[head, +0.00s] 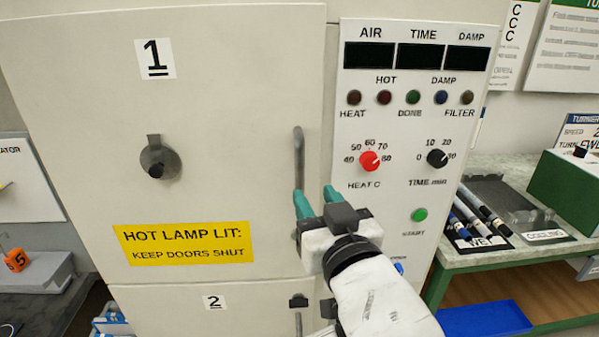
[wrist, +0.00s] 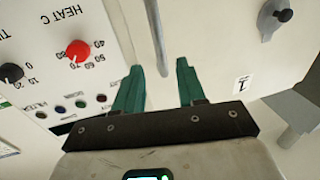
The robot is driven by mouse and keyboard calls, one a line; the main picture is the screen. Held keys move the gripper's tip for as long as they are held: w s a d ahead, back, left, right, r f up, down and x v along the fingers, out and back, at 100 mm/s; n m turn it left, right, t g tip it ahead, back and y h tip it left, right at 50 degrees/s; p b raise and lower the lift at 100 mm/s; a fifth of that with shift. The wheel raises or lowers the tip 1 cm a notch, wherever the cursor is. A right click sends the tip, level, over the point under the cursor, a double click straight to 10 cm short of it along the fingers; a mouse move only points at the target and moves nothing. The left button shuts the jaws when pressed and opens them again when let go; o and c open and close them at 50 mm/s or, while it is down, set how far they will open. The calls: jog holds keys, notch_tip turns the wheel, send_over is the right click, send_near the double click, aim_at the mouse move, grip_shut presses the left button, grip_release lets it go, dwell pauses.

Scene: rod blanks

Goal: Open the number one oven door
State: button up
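The number one oven door (head: 225,130) is a large cream panel marked "1" and looks shut. Its vertical grey bar handle (head: 299,160) runs along the right edge; part of it is hidden behind my gripper. My gripper (head: 313,191) is open, with its green fingers pointing at the door near the lower part of the handle. In the wrist view, the handle (wrist: 156,38) ends between the two green fingertips (wrist: 160,65). The fingers are not closed on it, and I cannot tell how far ahead of them it is. The "1" label also shows in the wrist view (wrist: 242,84).
A control panel (head: 405,130) with dark displays, lamps and knobs is right of the door. The lamps look unlit. A yellow hot-lamp sign (head: 182,244) and a dark round latch (head: 158,161) are on the door. Door two (head: 200,285) is below. A green bench (head: 520,175) stands right.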

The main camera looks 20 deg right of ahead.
aim_at(301, 175)
jog(key=w, duration=0.6)
jog(key=w+d, duration=0.1)
jog(key=w, duration=0.2)
jog(key=shift+w+d+f+p, duration=0.1)
jog(key=shift+w+p, duration=0.25)
jog(key=shift+c, duration=0.2)
grip_shut()
